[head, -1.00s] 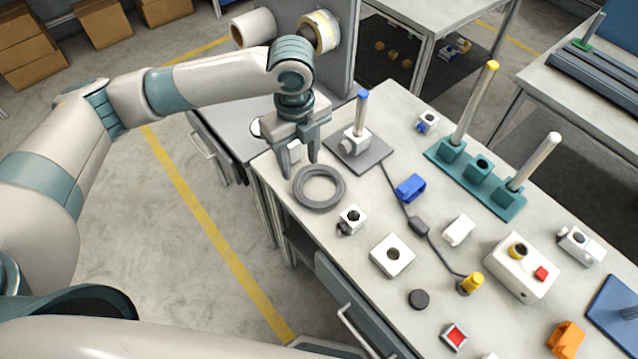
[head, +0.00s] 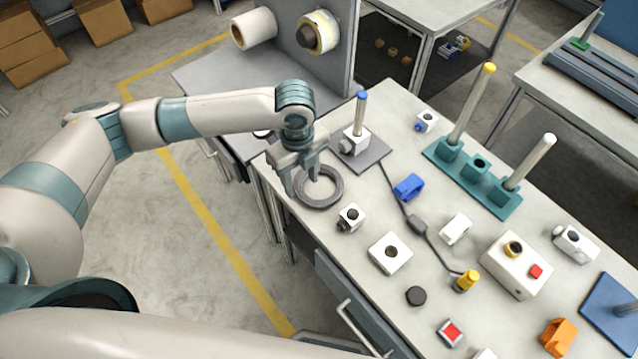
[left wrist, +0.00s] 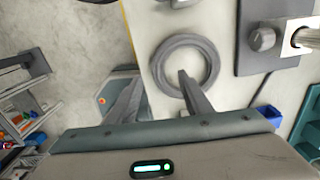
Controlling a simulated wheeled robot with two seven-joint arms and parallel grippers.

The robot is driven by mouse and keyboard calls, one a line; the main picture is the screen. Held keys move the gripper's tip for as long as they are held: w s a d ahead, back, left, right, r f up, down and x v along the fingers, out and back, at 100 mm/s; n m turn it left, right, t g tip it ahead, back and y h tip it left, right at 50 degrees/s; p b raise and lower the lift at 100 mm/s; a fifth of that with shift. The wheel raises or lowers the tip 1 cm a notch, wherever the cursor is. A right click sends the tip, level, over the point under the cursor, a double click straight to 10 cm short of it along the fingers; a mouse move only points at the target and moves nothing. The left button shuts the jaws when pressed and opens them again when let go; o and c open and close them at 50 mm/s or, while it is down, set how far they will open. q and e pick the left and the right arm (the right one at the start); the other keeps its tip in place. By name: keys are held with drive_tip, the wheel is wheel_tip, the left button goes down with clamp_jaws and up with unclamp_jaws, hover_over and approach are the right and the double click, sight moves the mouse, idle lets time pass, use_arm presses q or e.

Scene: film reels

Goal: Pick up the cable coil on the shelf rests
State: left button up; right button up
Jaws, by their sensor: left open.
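The cable coil (head: 334,201) is a grey ring lying flat near the left edge of the white table. It also shows in the left wrist view (left wrist: 213,58). My left gripper (head: 302,186) is open and empty of any held thing. It is over the coil's left side, one finger over the ring's open middle and the other outside its left rim. In the left wrist view the fingers (left wrist: 162,85) also straddle the near left part of the ring. I cannot tell how far above the table the fingertips are. My right gripper is not in view.
A grey plate (head: 372,158) with a blue-tipped post stands just behind the coil. A white block (head: 351,217) lies in front of it to the right, and a blue part (head: 409,187) further right. The table edge is close on the left.

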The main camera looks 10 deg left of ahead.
sight(301, 195)
use_arm(q)
drive_tip(key=f, duration=0.1)
drive_tip(key=f+p, duration=0.1)
drive_tip(key=f, duration=0.1)
drive_tip(key=shift+s+a, duration=0.1)
drive_tip(key=shift+s, duration=0.3)
drive_tip(key=shift+f, duration=0.7)
drive_tip(key=c, duration=1.1)
